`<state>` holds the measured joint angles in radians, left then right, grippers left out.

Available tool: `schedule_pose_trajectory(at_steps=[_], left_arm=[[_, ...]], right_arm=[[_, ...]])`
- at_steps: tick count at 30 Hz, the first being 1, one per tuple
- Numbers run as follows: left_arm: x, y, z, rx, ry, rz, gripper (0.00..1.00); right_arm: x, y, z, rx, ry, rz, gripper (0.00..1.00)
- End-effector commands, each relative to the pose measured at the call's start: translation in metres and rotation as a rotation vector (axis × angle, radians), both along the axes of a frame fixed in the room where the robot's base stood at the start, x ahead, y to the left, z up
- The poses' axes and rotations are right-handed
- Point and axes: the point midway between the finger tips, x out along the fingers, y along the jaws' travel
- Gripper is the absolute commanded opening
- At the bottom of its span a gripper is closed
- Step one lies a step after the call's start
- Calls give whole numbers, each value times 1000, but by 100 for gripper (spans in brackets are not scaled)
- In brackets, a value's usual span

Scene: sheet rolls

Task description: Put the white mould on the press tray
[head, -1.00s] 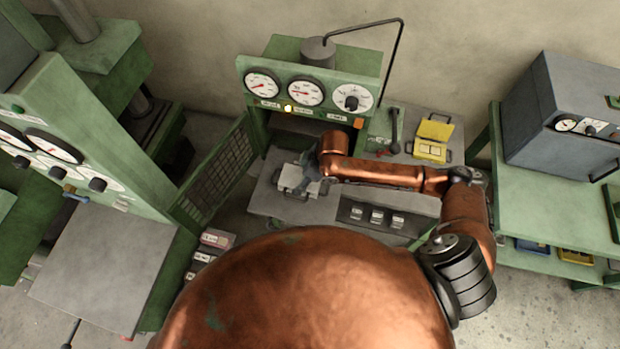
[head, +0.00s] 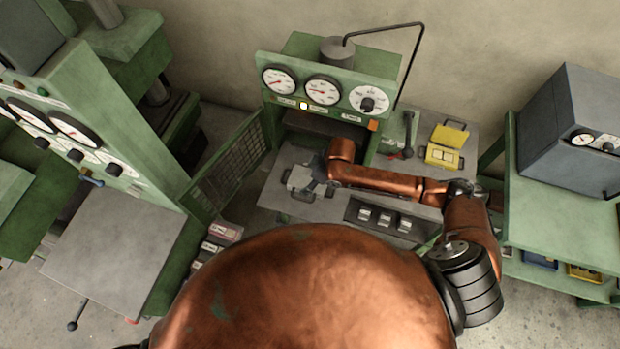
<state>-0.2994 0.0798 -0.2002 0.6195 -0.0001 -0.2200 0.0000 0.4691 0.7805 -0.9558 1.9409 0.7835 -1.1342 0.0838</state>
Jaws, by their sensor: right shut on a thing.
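The white mould (head: 299,178) is a small pale block at the left of the grey press tray (head: 279,205), in front of the press opening. My right gripper (head: 315,182) is at its right side and shut on it, at the end of my copper arm coming from the right. From this high view I cannot tell whether the mould touches the tray or is just above it. The gripper and arm hide part of the mould and the tray. My left gripper is not in view.
The green press (head: 330,68) with dials stands behind the tray. Its mesh guard door (head: 232,172) is open at the left. A yellow open mould (head: 446,145) lies on the right bench. A grey box (head: 575,130) stands on the green table further right.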

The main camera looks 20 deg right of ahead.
Motion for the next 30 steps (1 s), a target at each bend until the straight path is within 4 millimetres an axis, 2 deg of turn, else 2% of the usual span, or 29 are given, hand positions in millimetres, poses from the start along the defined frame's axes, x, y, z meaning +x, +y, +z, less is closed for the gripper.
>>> schedule_pose_trajectory(at_steps=[9, 19, 23, 30], left_arm=[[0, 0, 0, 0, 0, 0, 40], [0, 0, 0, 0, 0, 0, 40], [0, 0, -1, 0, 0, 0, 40], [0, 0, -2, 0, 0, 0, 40]], right_arm=[[-1, 0, -1, 0, 2, -1, 82], [0, -1, 3, -1, 0, -1, 82], [-3, -6, 18, 1, -1, -1, 82], [-14, -22, 65, 0, -2, -1, 82]])
